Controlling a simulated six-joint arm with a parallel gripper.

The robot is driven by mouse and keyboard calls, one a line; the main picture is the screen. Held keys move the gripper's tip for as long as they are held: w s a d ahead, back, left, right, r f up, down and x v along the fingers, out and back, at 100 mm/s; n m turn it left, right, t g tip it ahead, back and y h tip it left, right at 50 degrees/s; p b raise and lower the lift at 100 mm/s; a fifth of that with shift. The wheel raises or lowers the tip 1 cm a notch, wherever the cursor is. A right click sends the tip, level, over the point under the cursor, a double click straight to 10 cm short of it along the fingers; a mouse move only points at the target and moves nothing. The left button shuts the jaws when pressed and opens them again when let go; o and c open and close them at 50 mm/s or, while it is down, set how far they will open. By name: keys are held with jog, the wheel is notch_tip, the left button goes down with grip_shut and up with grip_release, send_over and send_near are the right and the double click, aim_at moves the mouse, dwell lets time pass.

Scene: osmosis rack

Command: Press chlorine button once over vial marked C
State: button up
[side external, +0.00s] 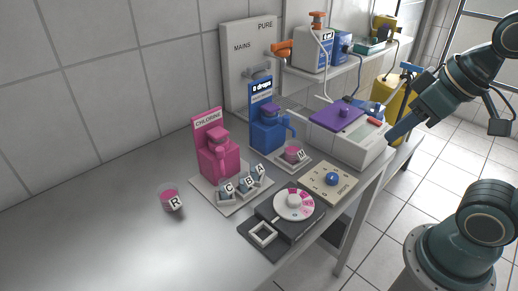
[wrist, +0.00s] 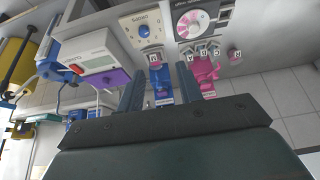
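The pink chlorine dispenser (side external: 217,163) stands upright on the steel table, with a pink pump head (side external: 217,134) on top and a sign reading CHLORINE. It also shows in the wrist view (wrist: 203,70). My gripper (side external: 393,136) is at the right, by the white instrument and well away from the dispenser. In the wrist view its two fingers (wrist: 158,90) are wide apart with nothing gripped; the blue dispenser shows beyond the gap.
A blue dispenser (side external: 268,130) reading 0 drops stands behind vial M (side external: 293,152). Vial R (side external: 171,198) stands alone at left. A drops dial (side external: 331,180), a pink-and-white wheel (side external: 294,204) and a white instrument (side external: 352,137) line the right side. The table's left is clear.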

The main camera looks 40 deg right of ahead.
jog(key=shift+w+r, duration=0.1)
jog(key=shift+r, duration=0.05)
grip_shut()
jog(key=w+a+r+g, duration=0.15)
jog(key=w+r, duration=0.35)
jog(key=w, duration=0.5)
jog(key=w+a+r+g, duration=0.1)
jog(key=w+a+r, duration=0.3)
jog(key=w, duration=0.6)
jog(key=w+a+f+g, duration=0.1)
jog(key=w+a, duration=0.3)
jog(key=w, duration=0.4)
jog(key=w+a+f+g, duration=0.2)
jog(key=w+a+f, duration=0.2)
jog(key=w, duration=0.5)
jog(key=shift+a+f, duration=0.2)
